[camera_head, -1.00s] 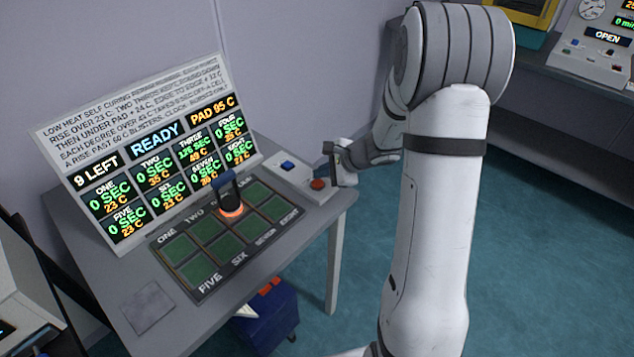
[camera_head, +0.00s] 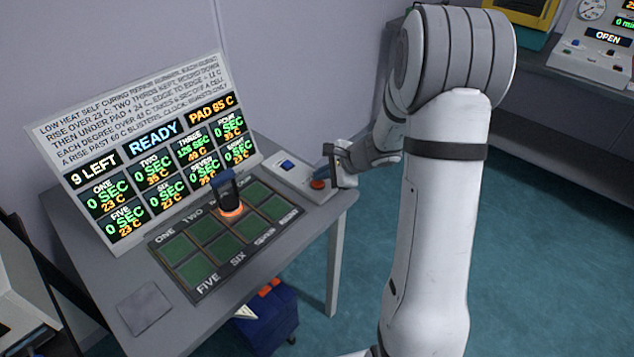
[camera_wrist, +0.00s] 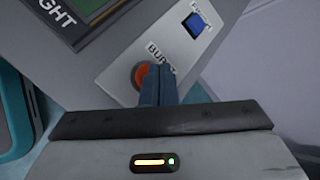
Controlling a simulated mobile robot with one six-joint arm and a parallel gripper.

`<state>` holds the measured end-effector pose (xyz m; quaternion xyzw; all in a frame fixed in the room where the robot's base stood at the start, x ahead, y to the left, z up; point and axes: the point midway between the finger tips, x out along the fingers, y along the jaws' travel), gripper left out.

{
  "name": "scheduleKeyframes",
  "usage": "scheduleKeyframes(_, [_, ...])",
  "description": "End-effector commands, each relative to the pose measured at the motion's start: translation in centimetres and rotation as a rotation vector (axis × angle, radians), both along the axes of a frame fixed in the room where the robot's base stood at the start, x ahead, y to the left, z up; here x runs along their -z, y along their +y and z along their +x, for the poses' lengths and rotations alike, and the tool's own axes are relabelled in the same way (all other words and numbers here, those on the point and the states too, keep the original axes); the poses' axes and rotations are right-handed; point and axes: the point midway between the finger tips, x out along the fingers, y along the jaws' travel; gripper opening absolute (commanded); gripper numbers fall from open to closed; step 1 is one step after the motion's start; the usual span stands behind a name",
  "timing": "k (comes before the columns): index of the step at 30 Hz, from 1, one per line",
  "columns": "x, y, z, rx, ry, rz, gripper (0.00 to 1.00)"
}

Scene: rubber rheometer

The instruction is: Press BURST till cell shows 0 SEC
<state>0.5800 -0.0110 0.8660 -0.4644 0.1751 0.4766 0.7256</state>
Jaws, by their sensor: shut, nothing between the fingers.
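The orange-red BURST button (camera_head: 318,184) sits on a pale control box (camera_head: 300,178) at the table's right edge. It also shows in the wrist view (camera_wrist: 141,75), labelled BURST, partly hidden by my fingers. My gripper (camera_head: 324,178) is shut and empty, its fingertips at the button; I cannot tell whether they press it. The tilted display board (camera_head: 150,150) reads 9 LEFT, READY and a pad temperature of about 95 C. Cell THREE reads about 126 SEC and 49 C; the other cells that I can read show 0 SEC. A blue-handled pad (camera_head: 229,200) with a glowing orange base stands on the grid.
A blue button (camera_head: 287,166) lies on the same box behind BURST. The green-celled grid (camera_head: 195,272) lies in front of the board. A grey square (camera_head: 144,308) lies at the table's front left. A blue bin (camera_head: 268,320) stands below the table.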

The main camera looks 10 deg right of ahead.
Motion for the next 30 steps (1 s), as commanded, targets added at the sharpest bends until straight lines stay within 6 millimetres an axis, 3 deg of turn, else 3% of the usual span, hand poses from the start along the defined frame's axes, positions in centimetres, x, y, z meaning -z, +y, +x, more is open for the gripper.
scheduleKeyframes(30, [1.05,0.03,-0.02,-0.001,0.0,-0.001,0.0])
